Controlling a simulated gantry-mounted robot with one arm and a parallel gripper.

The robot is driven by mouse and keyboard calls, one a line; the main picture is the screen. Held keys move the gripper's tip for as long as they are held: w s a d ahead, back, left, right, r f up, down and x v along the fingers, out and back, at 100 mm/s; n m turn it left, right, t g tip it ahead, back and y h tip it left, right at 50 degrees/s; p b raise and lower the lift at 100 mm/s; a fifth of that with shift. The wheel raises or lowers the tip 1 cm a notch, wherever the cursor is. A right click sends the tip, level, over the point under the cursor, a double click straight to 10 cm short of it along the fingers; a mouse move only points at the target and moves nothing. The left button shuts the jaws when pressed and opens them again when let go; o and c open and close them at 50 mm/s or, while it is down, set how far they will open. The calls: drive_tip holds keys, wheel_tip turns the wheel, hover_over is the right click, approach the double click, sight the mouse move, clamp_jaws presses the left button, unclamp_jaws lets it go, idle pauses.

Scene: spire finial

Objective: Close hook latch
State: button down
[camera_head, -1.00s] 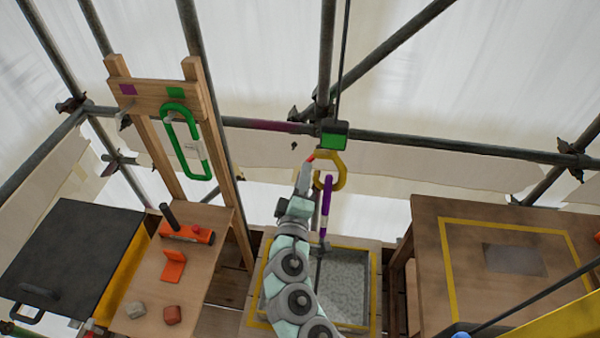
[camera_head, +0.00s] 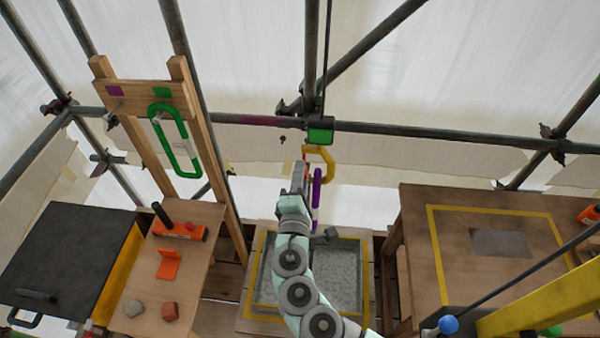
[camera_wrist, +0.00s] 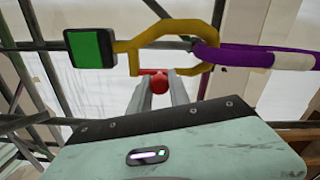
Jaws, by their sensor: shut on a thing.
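The yellow hook (camera_wrist: 215,45) hangs below a black block with a green face (camera_wrist: 90,48); it shows in the head view (camera_head: 328,165) too. A purple sling with a white band (camera_wrist: 245,56) runs through the hook and hangs down in the head view (camera_head: 317,190). My gripper (camera_wrist: 160,88) is shut on the round red knob (camera_wrist: 159,83) of the latch, at the hook's open side. The fingers hide part of the latch, so I cannot tell whether its tip touches the hook. In the head view my gripper (camera_head: 299,178) is just left of the hook.
A grey-filled tray (camera_head: 345,275) lies below the hook. Scaffold tubes (camera_head: 420,131) cross behind it. A wooden frame with a green carabiner (camera_head: 185,165) stands at left, and a wooden table (camera_head: 415,235) at right. Free air lies between hook and table.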

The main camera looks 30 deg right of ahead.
idle(0.3)
drive_tip(key=c, duration=1.2)
unclamp_jaws()
drive_tip(key=v, duration=1)
drive_tip(key=shift+s+a, duration=0.2)
drive_tip(key=shift+s, duration=0.1)
